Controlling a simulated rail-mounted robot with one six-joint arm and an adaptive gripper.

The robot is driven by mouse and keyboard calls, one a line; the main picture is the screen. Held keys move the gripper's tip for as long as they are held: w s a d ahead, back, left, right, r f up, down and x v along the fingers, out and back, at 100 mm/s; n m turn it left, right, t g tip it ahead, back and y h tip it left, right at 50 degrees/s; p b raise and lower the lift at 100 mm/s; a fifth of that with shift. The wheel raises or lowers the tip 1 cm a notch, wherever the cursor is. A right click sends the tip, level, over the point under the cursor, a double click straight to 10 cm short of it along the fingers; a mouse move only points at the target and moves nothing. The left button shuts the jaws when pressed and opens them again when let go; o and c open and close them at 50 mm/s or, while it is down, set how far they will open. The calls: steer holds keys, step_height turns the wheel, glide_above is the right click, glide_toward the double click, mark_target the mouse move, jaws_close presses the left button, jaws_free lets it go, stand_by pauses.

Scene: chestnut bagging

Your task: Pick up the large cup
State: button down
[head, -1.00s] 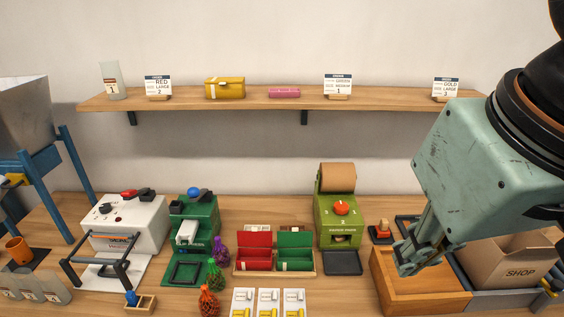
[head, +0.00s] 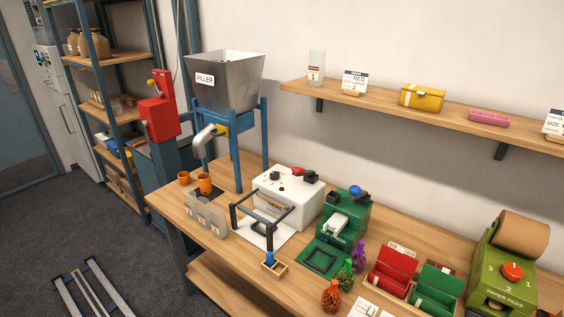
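Two orange cups stand upright side by side at the left end of the wooden bench in the head view. The right cup (head: 205,184) looks taller and stands nearer the camera, by a dark square patch on the bench. The left cup (head: 183,178) looks smaller and sits slightly behind it, near the bench's left edge. My gripper is out of this view, so its state and distance from the cups do not show.
The filler hopper (head: 224,82) stands on blue legs behind the cups, its grey spout (head: 204,139) above them. A white machine (head: 288,194) with a black frame is to the right. A red machine (head: 158,110) stands behind left.

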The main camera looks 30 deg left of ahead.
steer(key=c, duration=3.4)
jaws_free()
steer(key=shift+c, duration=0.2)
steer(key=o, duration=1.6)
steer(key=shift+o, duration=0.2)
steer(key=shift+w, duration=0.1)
